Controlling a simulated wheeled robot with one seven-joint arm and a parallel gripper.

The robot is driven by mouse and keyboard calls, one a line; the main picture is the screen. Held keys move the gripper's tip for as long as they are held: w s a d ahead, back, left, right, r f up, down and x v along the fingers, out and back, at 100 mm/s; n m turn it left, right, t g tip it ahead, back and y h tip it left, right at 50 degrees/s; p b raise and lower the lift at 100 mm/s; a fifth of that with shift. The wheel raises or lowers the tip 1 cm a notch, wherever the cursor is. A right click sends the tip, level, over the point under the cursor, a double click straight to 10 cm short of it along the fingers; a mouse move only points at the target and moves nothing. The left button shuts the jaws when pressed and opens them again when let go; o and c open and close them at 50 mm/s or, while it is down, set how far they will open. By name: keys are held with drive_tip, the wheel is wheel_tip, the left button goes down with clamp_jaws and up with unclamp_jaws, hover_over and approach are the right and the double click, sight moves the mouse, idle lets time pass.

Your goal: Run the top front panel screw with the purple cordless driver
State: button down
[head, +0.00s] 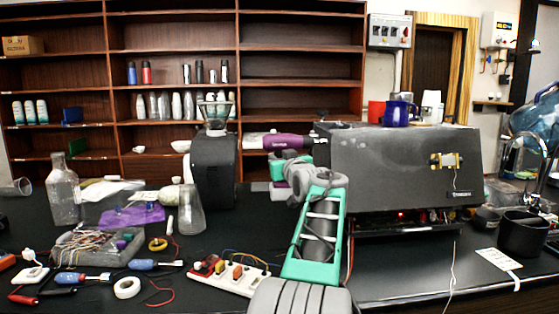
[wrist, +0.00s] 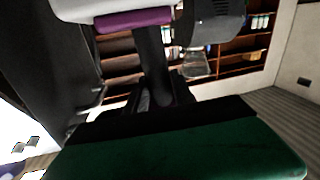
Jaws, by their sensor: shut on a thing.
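The purple cordless driver (head: 287,142) is level in the head view, its dark nose pointing right at the upper left edge of the grey brewer (head: 385,170). My gripper (head: 284,162) is shut on the driver below its purple barrel. In the wrist view, a purple part of the driver (wrist: 133,21) crosses the top. I cannot tell whether the nose touches the brewer. The top front panel screw is not discernible in either view.
A black grinder (head: 214,170) stands just left of the driver. A blue mug (head: 396,113) and a red cup (head: 376,111) sit on the brewer. A power strip (head: 232,277), loose wires and screwdrivers crowd the left bench. The bench front right is mostly clear.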

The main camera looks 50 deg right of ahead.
drive_tip(key=shift+a+r, duration=0.1)
drive_tip(key=shift+r, duration=0.2)
drive_tip(key=shift+w+a+b, duration=0.8)
drive_tip(key=shift+w+a, duration=0.65)
drive_tip(key=shift+w, duration=0.2)
drive_tip(key=shift+r, duration=0.1)
